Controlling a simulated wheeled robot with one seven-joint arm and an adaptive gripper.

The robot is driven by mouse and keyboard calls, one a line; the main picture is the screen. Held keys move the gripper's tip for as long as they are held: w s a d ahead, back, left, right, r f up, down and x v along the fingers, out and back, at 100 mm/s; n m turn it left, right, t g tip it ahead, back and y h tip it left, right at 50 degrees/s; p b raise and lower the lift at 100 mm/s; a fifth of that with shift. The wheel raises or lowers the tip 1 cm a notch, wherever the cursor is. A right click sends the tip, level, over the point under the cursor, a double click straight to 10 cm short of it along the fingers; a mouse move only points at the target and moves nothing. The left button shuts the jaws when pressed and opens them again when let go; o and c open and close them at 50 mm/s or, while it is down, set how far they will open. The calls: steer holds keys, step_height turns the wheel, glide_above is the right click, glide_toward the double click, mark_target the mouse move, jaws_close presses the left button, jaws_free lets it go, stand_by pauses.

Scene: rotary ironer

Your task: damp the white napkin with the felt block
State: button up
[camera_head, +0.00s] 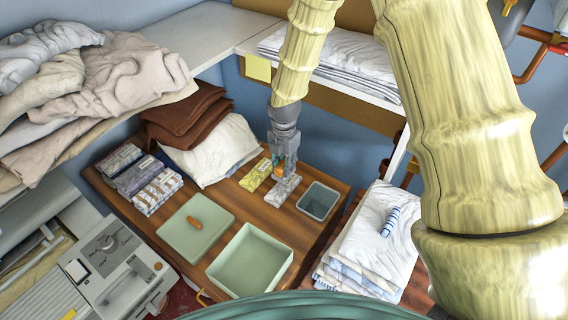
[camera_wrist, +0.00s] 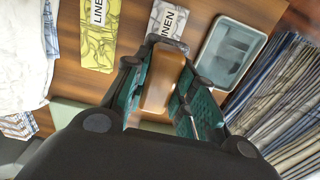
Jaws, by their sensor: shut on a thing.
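My gripper (camera_head: 280,168) is shut on a brown block (camera_wrist: 163,78), which sits between its two green-padded fingers in the wrist view. I take this as the felt block; its underside is hidden. The gripper is over the wooden table, above a grey patterned linen packet (camera_head: 284,190); I cannot tell whether the block touches it. A white cloth (camera_head: 212,150) lies crumpled at the back of the table, left of my gripper, and also shows in the wrist view (camera_wrist: 22,50). Another white cloth (camera_head: 378,222) tops a folded stack at right. I cannot tell which is the napkin.
A small grey tub (camera_head: 320,201) stands right of my gripper. A yellow linen packet (camera_head: 256,174) lies left. An open green box (camera_head: 248,262) and its lid (camera_head: 195,227) lie in front. A shelf (camera_head: 205,42) is above.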

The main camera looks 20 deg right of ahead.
steer(key=b, duration=0.5)
glide_above(284, 187)
steer(key=shift+w+f, duration=0.15)
steer(key=shift+f, duration=2.85)
steer(key=shift+f, duration=0.55)
stand_by(0.3)
steer(key=shift+r+p, duration=2.85)
steer(key=shift+r, duration=0.7)
